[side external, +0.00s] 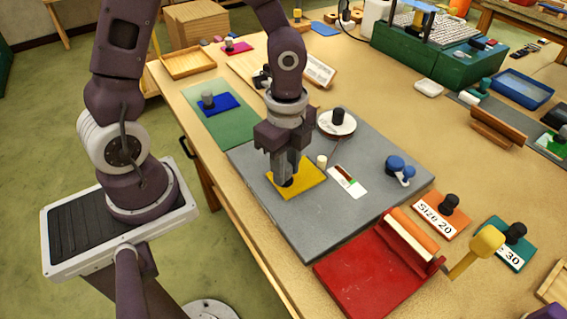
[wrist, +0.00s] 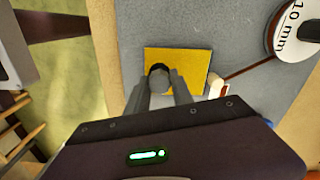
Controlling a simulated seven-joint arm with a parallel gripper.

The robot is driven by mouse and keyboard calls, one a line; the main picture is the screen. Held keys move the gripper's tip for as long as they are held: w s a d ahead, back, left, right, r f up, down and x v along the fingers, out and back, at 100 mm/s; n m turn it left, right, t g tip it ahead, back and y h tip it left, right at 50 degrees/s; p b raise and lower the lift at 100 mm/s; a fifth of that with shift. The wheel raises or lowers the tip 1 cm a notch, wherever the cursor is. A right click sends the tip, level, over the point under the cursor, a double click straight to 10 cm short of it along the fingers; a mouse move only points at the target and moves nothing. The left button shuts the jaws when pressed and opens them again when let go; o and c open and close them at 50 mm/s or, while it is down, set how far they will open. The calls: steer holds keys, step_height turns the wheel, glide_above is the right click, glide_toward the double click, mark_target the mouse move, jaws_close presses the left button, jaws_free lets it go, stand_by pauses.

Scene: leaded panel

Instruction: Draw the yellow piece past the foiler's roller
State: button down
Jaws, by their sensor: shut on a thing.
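The yellow piece (side external: 312,179) is a flat square on the grey board (side external: 262,207), with a dark knob on top. It also shows in the wrist view (wrist: 193,60). My gripper (side external: 287,179) is shut on the knob (wrist: 158,72), and the fingers hide part of it. The small cream roller (side external: 321,160) stands right beside one edge of the piece, near a corner in the wrist view (wrist: 215,86); whether they touch I cannot tell. A brown foil strip (wrist: 250,68) runs from the white "10 mm" spool (side external: 338,124) to the roller.
A white card with a red and green mark (side external: 347,183) lies on the board near the roller. A blue knobbed part (side external: 398,168) is at the board's right. A blue piece (side external: 218,104) lies on a green mat behind.

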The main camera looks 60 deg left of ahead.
steer(key=shift+w+d, duration=0.1)
steer(key=shift+d, duration=0.4)
steer(key=shift+s+d, duration=0.2)
steer(key=shift+d, duration=1.2)
steer(key=shift+a, duration=0.3)
steer(key=shift+w+a, duration=0.15)
steer(key=shift+a, duration=1.05)
steer(key=shift+a, duration=0.1)
steer(key=shift+a, duration=1.5)
